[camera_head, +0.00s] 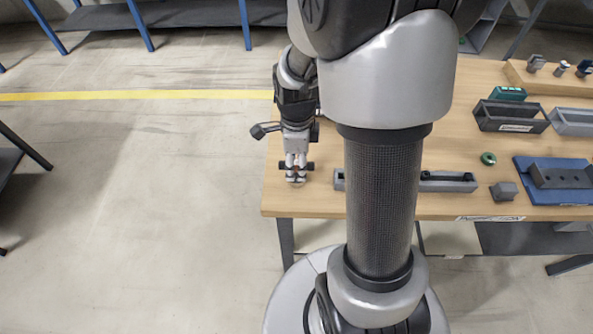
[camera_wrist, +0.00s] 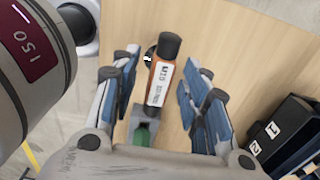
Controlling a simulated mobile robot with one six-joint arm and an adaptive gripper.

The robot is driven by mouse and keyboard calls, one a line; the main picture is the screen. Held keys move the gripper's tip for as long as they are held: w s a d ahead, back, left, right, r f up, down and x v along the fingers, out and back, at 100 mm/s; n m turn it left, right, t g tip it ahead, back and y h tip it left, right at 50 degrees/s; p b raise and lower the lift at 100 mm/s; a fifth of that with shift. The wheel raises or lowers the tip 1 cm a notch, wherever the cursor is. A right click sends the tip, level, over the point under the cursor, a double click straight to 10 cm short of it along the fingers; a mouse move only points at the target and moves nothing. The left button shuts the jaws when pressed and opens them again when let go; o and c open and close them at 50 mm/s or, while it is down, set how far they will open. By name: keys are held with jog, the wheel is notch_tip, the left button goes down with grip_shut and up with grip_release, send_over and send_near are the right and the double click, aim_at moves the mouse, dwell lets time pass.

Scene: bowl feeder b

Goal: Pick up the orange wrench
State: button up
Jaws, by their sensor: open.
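The orange wrench (camera_wrist: 160,82) shows in the wrist view, with a white label reading M10 and a black end. It lies lengthwise between the fingers of my gripper (camera_wrist: 160,70). The fingers are open, one on each side, with visible gaps to the wrench. A grey part with a green piece (camera_wrist: 143,132) shows at its lower end in that view. In the head view my gripper (camera_head: 296,172) points down over the left end of the wooden table (camera_head: 290,200). The wrench cannot be made out clearly there.
A black holder marked 1 and 2 (camera_wrist: 288,135) lies right of my gripper. Farther right are a grey tray (camera_head: 450,186), a grey block (camera_head: 504,191), a green ring (camera_head: 488,158), a blue tray (camera_head: 535,193) and a dark bin (camera_head: 512,125). The table's left edge is close.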

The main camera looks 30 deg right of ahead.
jog(key=shift+f, duration=0.25)
dwell(0.5)
jog(key=shift+c, duration=0.4)
grip_shut()
dwell(0.4)
